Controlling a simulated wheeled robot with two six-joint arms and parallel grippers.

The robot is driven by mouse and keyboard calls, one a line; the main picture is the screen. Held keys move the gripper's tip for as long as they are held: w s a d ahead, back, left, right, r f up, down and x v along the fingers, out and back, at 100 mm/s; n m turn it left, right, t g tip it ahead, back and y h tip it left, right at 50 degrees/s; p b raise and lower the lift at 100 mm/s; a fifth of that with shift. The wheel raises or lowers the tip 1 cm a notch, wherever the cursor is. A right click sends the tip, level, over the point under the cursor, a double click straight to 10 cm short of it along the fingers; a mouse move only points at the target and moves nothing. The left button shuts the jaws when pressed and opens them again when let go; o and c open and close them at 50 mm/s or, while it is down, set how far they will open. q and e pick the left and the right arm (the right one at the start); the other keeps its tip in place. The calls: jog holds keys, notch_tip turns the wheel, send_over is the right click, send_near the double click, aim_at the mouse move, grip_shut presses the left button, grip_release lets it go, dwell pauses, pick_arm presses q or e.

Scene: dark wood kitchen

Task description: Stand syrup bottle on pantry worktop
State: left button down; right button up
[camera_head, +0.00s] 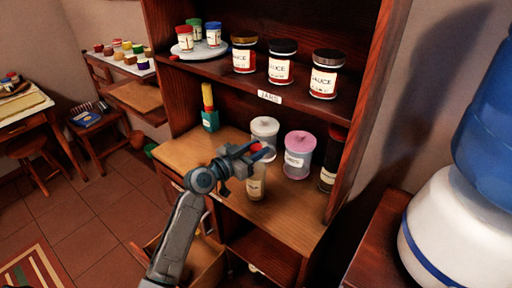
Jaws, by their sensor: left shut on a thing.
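The syrup bottle (256,186) is a small amber bottle with a pale label, upright at the front of the pantry worktop (290,222). My left gripper (250,158) is shut on it near its top, where a bit of red shows between the fingers. The fingers hide part of the bottle's upper end. Its base is at or just above the wood; I cannot tell whether it touches. My right gripper is not in view.
Behind the bottle stand a white canister (265,132), a pink-lidded canister (298,158) and a dark bottle (330,168). A teal bottle (209,120) stands at the left. The shelf above holds sauce jars (282,66). Bare worktop lies front right.

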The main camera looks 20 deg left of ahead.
pick_arm(q)
jog(key=shift+f, duration=0.15)
jog(key=c, duration=1.4)
grip_release()
jog(key=o, duration=0.4)
jog(key=shift+c, duration=0.2)
